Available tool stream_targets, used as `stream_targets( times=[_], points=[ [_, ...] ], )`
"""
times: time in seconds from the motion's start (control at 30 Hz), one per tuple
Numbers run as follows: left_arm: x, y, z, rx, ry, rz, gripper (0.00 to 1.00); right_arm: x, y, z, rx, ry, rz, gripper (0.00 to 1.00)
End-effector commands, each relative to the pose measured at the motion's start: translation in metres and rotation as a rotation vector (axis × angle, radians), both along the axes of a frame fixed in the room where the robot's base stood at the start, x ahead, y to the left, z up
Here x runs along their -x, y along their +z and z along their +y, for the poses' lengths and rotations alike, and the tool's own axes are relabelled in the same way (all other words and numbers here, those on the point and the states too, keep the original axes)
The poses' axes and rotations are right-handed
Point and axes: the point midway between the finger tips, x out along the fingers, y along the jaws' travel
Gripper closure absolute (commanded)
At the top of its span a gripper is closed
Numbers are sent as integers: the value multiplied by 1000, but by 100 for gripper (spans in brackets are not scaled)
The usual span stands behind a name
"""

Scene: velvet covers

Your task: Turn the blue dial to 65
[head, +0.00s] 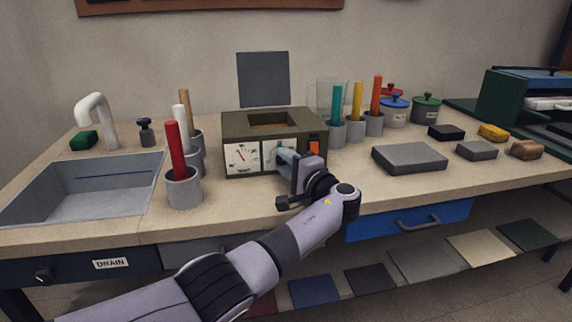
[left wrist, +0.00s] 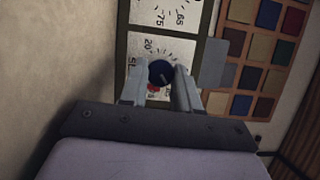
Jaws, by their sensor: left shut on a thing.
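The blue dial (left wrist: 161,73) is a round knob on a white scale face of an olive box (head: 235,127). In the left wrist view it sits between the fingertips of my left gripper (left wrist: 160,84), which is shut on it. A light mark shows on the knob. In the head view my left gripper (head: 284,158) reaches the box's right face and hides the dial. My right gripper is not in view.
A gauge (head: 242,157) with a red needle is left of the dial, and an orange switch (head: 314,147) is to its right. Cups with coloured rods stand on both sides, including a red rod (head: 176,150). A sink (head: 85,188) is at the left. Grey blocks (head: 408,158) lie right.

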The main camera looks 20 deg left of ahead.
Motion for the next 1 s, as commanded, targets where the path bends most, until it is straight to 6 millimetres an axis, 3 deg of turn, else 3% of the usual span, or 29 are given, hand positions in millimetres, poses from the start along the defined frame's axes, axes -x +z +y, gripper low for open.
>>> stream_targets(
  times=[0.53, 0.57, 0.6, 1.0],
  points=[
    [0, -1, 0, -19, -1, 14, 99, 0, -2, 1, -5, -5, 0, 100],
    [0, -1, 0, -19, -1, 14, 59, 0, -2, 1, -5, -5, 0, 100],
    [0, -1, 0, -19, -1, 14, 46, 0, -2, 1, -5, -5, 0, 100],
    [3, -1, -6, -18, -2, 13, 43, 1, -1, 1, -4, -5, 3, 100]
  ],
)
